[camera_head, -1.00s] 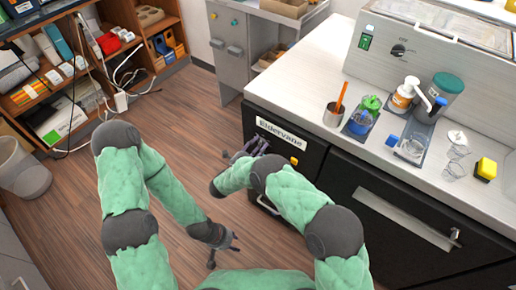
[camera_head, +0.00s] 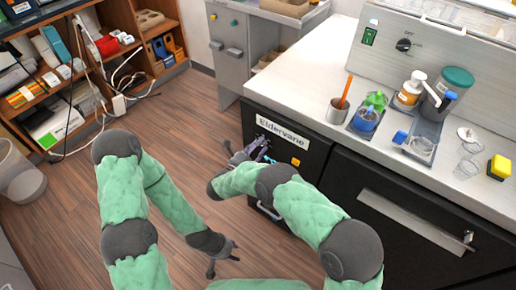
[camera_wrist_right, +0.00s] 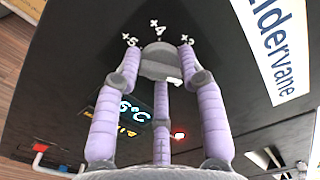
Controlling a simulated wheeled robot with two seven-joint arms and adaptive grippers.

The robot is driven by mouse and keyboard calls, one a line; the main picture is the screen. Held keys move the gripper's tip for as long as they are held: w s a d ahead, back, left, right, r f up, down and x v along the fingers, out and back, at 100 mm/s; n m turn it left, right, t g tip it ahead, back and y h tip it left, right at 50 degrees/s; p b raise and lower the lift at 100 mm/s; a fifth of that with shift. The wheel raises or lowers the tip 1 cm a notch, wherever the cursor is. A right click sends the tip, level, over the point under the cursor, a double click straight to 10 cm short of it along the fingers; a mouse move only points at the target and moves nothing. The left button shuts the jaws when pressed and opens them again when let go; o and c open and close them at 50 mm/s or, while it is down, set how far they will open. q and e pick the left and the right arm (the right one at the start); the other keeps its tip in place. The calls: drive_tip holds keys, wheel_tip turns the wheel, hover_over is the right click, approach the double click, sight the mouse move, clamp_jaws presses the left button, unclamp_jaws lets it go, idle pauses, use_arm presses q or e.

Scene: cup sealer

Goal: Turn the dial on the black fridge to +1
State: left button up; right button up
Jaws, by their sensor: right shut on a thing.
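The black fridge (camera_head: 318,148) stands under the counter, with a white "Eldervane" label (camera_head: 282,132) on its front. Its round grey dial (camera_wrist_right: 160,62) shows in the right wrist view, with white marks around it; +5, +4 and what looks like +3 are readable. My right gripper (camera_wrist_right: 160,68) is shut on the dial, its purple fingers around it. In the head view my right gripper (camera_head: 254,152) is at the fridge front, partly behind my arm, and the dial is hidden. My left gripper (camera_head: 226,260) is low over the floor, fingers spread, empty and apart from the fridge.
A lit display (camera_wrist_right: 130,110) and a small red light (camera_wrist_right: 179,135) are near the dial. An orange part (camera_head: 295,162) is on the fridge front. A shelf and bin stand left.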

drive_tip(key=shift+a+m, duration=0.1)
drive_tip(key=shift+m, duration=3.7)
drive_tip(key=shift+r+m, duration=0.1)
drive_tip(key=shift+m, duration=0.2)
drive_tip(key=o, duration=1.2)
drive_tip(key=shift+c, duration=0.2)
drive_tip(key=v, duration=0.7)
drive_tip(key=shift+s, duration=0.15)
drive_tip(key=shift+a, duration=0.2)
